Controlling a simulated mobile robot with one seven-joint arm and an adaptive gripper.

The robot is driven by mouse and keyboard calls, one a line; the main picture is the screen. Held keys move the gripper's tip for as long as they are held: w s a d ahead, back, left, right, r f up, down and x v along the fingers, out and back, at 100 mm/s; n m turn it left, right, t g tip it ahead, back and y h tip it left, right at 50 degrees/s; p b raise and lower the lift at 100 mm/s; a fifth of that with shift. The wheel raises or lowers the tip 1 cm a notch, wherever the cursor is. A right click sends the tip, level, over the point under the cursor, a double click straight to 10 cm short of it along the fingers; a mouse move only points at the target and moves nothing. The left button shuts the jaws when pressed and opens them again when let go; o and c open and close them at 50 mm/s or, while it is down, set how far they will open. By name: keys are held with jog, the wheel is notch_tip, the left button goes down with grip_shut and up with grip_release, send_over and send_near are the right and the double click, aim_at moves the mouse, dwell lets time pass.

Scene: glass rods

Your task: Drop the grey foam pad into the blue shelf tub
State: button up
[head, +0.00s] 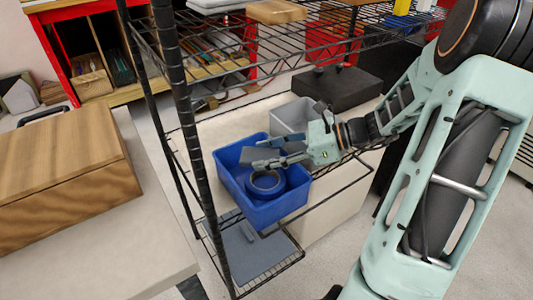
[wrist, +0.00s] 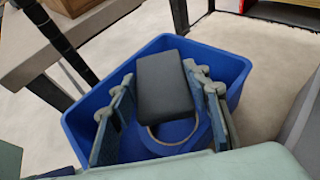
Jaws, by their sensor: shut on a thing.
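The grey foam pad (head: 257,155) is a dark flat rectangle held between the fingers of my gripper (head: 266,153). In the wrist view the pad (wrist: 165,84) lies between the two fingers of my gripper (wrist: 168,95), with its far end sticking out past them. The blue shelf tub (head: 232,178) is an open box on the wire shelf. The pad and fingertips are over its opening; how far above the tub floor is hard to tell. The tub's rim (wrist: 85,104) surrounds them in the wrist view.
A dark ring-shaped roll (head: 266,184) lies inside the tub, partly under the pad in the wrist view. A grey tub (head: 290,114) stands just behind the blue one. A black shelf post (head: 190,120) rises at the left, and a wire shelf (head: 320,42) runs above.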

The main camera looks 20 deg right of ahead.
jog(key=o, duration=1)
jog(key=v, duration=1.2)
jog(key=shift+s, duration=0.1)
